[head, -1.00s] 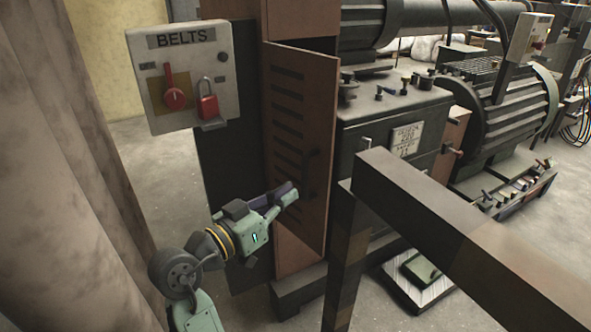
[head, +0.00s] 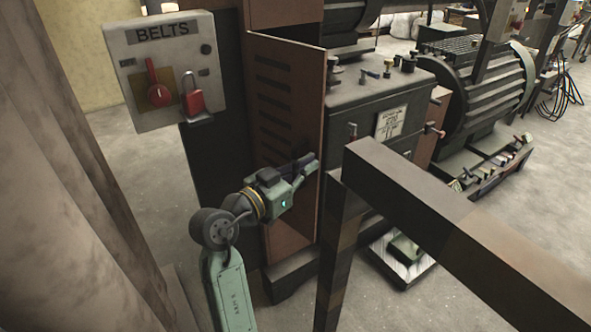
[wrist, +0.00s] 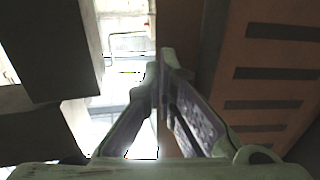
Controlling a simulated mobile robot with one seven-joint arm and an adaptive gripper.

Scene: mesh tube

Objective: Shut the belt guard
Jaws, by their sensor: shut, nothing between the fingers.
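The belt guard (head: 280,125) is a brown slatted door on the machine's tall cabinet. In the head view it stands ajar, its right edge swung out from the cabinet. My gripper (head: 312,163) is in front of the slatted face, with its tips close to the door's right edge. In the wrist view, my gripper (wrist: 162,75) is shut and empty. The slatted guard (wrist: 265,85) fills the right side there, beside the fingers. I cannot tell whether the fingers touch it.
A BELTS switch box (head: 165,70) with a red knob and red padlock is left of the guard. A dark metal rail (head: 400,185) on a post crosses right of the door. A large pillar (head: 75,180) stands at the left. The machine (head: 375,110) extends right.

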